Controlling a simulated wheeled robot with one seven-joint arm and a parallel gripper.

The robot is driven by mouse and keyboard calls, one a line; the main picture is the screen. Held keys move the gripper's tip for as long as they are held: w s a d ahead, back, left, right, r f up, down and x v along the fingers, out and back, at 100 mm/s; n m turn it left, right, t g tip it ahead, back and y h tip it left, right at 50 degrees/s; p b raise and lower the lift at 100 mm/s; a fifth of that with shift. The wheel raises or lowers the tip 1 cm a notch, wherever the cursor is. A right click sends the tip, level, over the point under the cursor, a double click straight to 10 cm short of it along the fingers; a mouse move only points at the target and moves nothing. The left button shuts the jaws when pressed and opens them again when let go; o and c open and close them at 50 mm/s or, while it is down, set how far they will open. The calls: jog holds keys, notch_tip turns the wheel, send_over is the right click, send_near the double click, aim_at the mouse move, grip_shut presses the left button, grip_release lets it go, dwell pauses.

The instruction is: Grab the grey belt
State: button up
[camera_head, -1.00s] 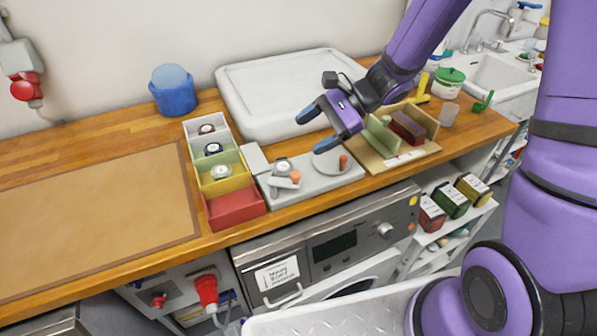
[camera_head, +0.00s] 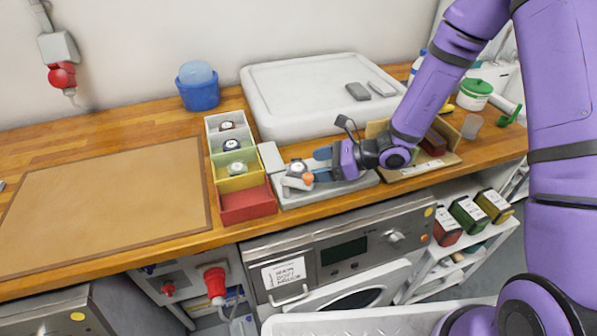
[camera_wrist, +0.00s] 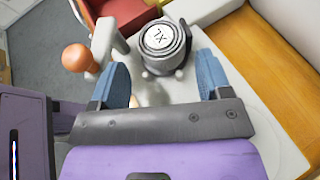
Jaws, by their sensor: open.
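A rolled grey belt with a white top marked "XL" (camera_wrist: 163,38) stands upright on a grey fixture (camera_wrist: 250,95) in the wrist view. In the head view the belt (camera_head: 297,168) is at the left end of the fixture, behind an orange-knobbed clamp lever (camera_head: 308,178). My gripper (camera_head: 318,166) is open and low over the fixture, just right of the belt. In the wrist view my gripper's blue fingers (camera_wrist: 162,76) point at the belt, which lies ahead between their lines. I cannot tell whether they touch it.
A sorter with white, green, yellow and red compartments (camera_head: 247,203) stands left of the fixture; rolled belts (camera_head: 231,145) sit in some of them. A large white tray (camera_head: 270,95) lies behind. The brown mat (camera_head: 110,215) is clear. The lever's orange ball (camera_wrist: 77,58) is near the left finger.

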aim_at(299, 167)
jog(key=shift+r+x, duration=0.15)
jog(key=shift+x, duration=1.35)
jog(key=shift+r+x, duration=0.1)
jog(key=shift+x, duration=1.4)
jog(key=shift+a, duration=0.15)
jog(key=c, duration=0.6)
